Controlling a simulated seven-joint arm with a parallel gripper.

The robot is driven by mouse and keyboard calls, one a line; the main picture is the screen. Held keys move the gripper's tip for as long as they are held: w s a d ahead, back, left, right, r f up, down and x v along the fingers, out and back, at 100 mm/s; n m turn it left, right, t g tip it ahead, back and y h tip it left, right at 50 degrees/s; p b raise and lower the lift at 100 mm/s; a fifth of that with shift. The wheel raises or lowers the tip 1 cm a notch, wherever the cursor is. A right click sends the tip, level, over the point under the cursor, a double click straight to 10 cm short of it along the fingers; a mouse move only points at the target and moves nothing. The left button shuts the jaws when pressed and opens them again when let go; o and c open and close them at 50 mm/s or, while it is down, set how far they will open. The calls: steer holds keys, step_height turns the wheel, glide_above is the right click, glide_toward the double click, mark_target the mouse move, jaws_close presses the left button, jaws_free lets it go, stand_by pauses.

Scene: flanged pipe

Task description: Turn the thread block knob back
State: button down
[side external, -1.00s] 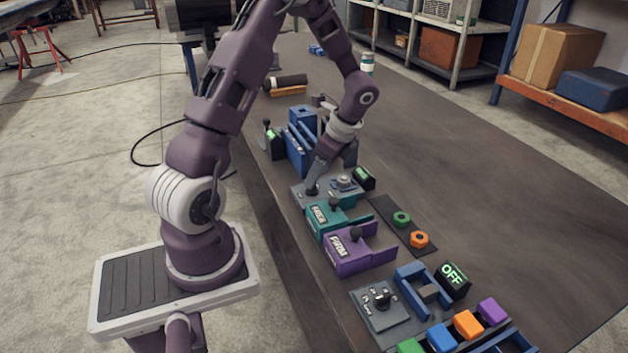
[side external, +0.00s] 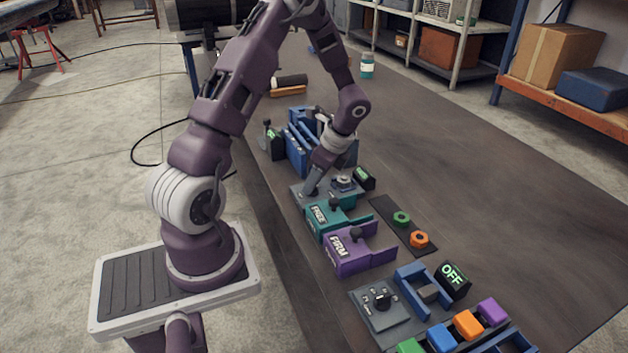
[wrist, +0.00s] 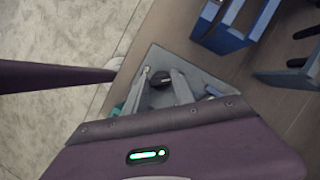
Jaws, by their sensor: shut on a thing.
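The thread block is a grey plate (side external: 299,196) with a round metal fitting (side external: 343,182) on top, beside my gripper in the side view. The plate (wrist: 190,66) also shows in the wrist view. A dark knob (wrist: 160,80) stands on it between my two fingers. My gripper (side external: 311,190) reaches down at a slant to the left part of the plate. In the wrist view my gripper (wrist: 162,83) is shut on the knob. In the side view the fingers hide the knob.
A small black box with a green-lit face (side external: 364,178) stands behind the plate. A blue rack (side external: 298,150) is close behind my gripper.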

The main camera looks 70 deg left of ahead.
steer(key=n, duration=0.2)
steer(key=n+g+h, duration=0.1)
steer(key=n, duration=0.1)
steer(key=shift+w+a+n+h, duration=0.1)
steer(key=shift+a+n+h, duration=0.05)
steer(key=shift+n+h, duration=0.2)
steer(key=n, duration=0.2)
steer(key=n+h, duration=0.1)
steer(key=n, duration=0.1)
steer(key=shift+a+n+h, duration=0.1)
steer(key=shift+n+h, duration=0.15)
steer(key=shift+n, duration=0.1)
stand_by(0.3)
steer(key=c, duration=1)
jaws_free()
steer(key=shift+c, duration=0.2)
steer(key=v, duration=0.7)
steer(key=shift+w, duration=0.2)
